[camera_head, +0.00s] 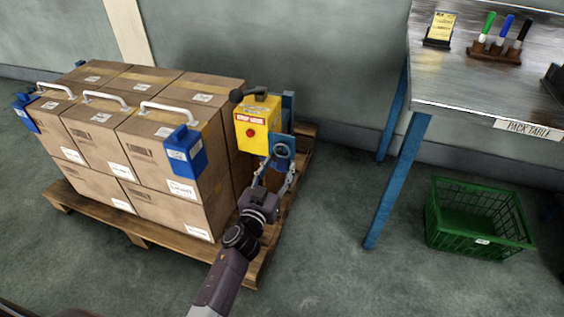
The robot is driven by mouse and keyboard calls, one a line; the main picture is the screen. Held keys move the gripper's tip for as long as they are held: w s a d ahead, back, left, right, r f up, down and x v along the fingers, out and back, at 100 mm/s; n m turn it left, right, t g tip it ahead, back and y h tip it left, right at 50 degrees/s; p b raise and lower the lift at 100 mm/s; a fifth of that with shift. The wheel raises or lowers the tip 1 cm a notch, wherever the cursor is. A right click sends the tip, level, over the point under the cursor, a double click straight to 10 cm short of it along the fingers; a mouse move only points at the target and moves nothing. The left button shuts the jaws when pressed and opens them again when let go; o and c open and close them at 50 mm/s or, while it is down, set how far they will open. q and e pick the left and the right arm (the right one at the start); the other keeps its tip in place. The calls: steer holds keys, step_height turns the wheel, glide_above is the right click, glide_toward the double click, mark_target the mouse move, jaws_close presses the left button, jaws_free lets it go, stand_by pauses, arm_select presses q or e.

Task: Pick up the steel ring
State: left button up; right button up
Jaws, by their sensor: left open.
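A small round grey ring, which looks like the steel ring (290,151), sits against the blue post (288,104) beside the yellow box, at the right end of the stacked cartons. My left gripper (277,171) reaches up from the bottom of the picture. Its two fingers are open, and their tips are just below and in front of the ring. Whether a finger touches the ring I cannot tell. My right gripper is not in view.
Stacked cartons (92,132) with white handles and blue corner pieces stand on a wooden pallet (134,233). A yellow box (257,122) with a red button is close behind my gripper. The pack table (455,85) and a green crate (437,217) stand right. Floor between is clear.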

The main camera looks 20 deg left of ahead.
arm_select(q)
steer(key=shift+w, duration=0.5)
jaws_close()
steer(key=shift+r, duration=0.2)
